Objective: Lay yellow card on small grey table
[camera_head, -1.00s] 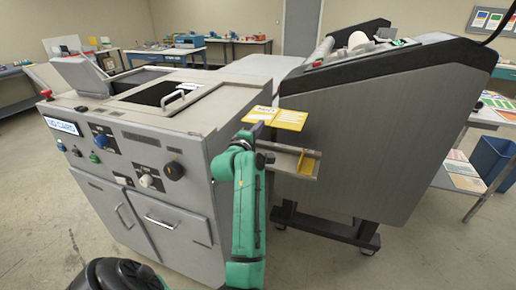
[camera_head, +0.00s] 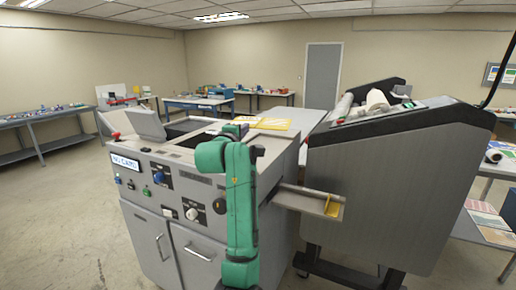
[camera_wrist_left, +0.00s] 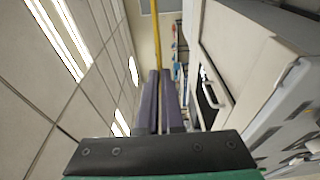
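My left gripper (camera_head: 240,127) is shut on the yellow card (camera_head: 272,124). It holds the card above the top of the grey control cabinet. In the left wrist view the dark fingers (camera_wrist_left: 160,85) are close together, and the card shows nearly edge-on as a thin yellow strip (camera_wrist_left: 156,40) beyond the tips. A light grey table top (camera_head: 303,118) shows behind the cabinet, beside the big grey machine; it may be the small grey table. The card and the machines hide part of it. My right gripper is not in view.
The control cabinet (camera_head: 166,244) with its "NO CARD" display stands in front. A tray (camera_head: 305,198) sticks out between it and the tall grey machine (camera_head: 385,195). Benches (camera_head: 40,127) line the walls. Open floor lies at the left.

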